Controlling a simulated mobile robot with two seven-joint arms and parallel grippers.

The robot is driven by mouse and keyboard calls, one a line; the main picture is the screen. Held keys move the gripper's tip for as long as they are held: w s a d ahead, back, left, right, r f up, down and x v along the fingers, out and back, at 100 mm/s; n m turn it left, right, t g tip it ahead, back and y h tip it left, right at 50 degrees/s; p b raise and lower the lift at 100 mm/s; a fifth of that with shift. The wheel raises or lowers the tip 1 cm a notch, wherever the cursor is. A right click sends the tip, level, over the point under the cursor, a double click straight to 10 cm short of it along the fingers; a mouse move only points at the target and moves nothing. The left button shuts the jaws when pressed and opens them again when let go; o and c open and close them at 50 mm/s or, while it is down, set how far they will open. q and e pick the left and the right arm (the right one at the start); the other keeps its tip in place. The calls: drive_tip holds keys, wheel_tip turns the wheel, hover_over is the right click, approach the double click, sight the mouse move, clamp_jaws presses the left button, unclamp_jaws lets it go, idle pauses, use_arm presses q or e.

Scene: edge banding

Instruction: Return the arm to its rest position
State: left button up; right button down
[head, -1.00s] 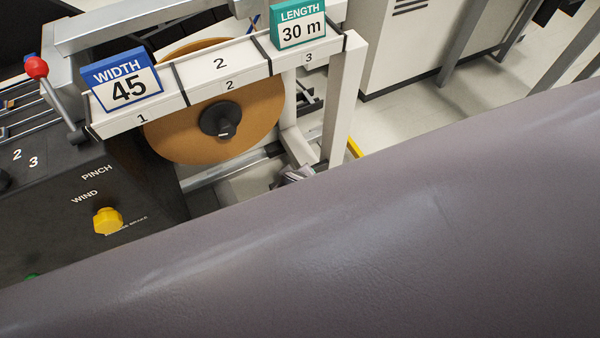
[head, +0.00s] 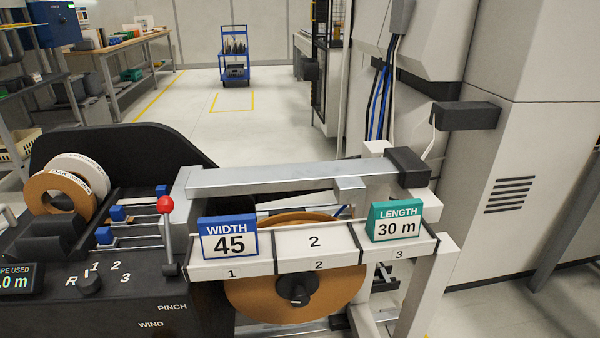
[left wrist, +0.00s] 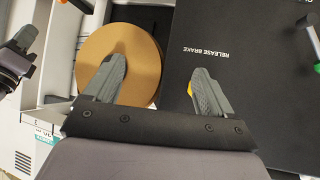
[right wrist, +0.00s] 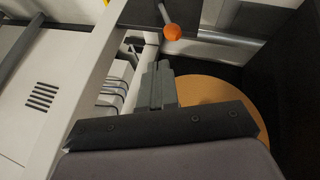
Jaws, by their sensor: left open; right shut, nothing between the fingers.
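Neither gripper shows in the head view. My left gripper (left wrist: 158,66) shows in the left wrist view with its two grey fingers wide apart and nothing between them. It is over the front of the machine, with the brown roll (left wrist: 120,60) beyond its left finger and the black panel (left wrist: 240,120) marked RELEASE BRAKE on the right. My right gripper (right wrist: 158,75) shows in the right wrist view with its fingers together and empty. The brown roll (right wrist: 215,93) lies behind it to the right. A dark jaw at the left wrist view's left edge looks like my right gripper.
The white rail (head: 318,240) carries a blue WIDTH 45 card (head: 229,237) and a teal LENGTH 30 m card (head: 394,221). A red-ball lever (head: 166,205) stands left of it. An orange ball (right wrist: 172,32) is close to my right fingertips. A tall cabinet (head: 530,140) stands right.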

drive_tip(key=s+d+r+t+y+p, duration=0.4)
drive_tip(key=s+d+r+p, duration=0.2)
drive_tip(key=s+r, duration=0.6)
drive_tip(key=shift+r+y+p, duration=0.15)
drive_tip(key=shift+y+p, duration=0.25)
drive_tip(key=shift+p, duration=0.6)
